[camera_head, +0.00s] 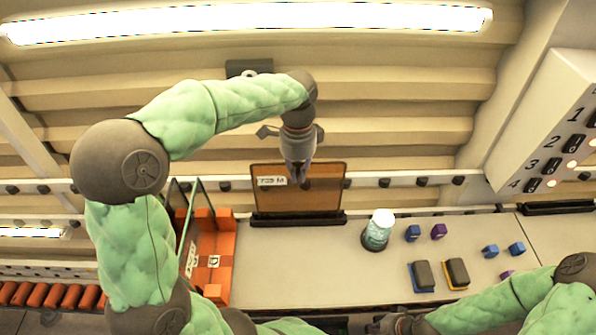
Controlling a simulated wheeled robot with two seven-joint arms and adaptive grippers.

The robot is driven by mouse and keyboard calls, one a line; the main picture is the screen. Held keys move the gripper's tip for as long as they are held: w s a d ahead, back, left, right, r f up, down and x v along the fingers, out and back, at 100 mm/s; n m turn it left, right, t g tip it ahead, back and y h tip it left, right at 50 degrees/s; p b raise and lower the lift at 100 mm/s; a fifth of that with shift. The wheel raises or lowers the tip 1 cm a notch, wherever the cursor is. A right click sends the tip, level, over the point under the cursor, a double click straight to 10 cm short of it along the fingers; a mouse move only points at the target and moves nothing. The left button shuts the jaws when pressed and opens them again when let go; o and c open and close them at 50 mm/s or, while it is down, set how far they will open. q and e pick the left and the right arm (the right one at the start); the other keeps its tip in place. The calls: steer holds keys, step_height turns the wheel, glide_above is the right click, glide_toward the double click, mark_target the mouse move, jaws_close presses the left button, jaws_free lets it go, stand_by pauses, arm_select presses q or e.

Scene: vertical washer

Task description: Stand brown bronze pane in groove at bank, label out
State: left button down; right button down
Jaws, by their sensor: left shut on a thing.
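The brown bronze pane (325,199) is upright at the back of the bench, with its white label (271,181) facing me at the upper left. My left gripper (298,178) comes down from above and is shut on the pane's upper edge near the middle. A dark grooved holder (299,219) lies along the pane's lower edge. I cannot tell whether the edge is seated in the groove or just above it. My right gripper (385,324) is low at the picture's bottom edge, away from the pane; its fingers are too unclear to read.
An orange rack (222,258) with clear panes stands left of the holder. A jar (378,230), small blue and purple blocks (413,233) and two dark pads (423,275) lie to the right. A numbered switch box (545,125) hangs at the right.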

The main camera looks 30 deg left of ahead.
arm_select(q)
steer(key=shift+f, duration=0.25)
stand_by(0.5)
steer(key=c, duration=1.3)
jaws_free()
steer(key=shift+o, duration=0.3)
steer(key=shift+s+f, duration=0.1)
step_height(320, 180, up, 12)
steer(key=w, duration=0.1)
steer(key=shift+a, duration=0.3)
steer(key=shift+w, duration=0.1)
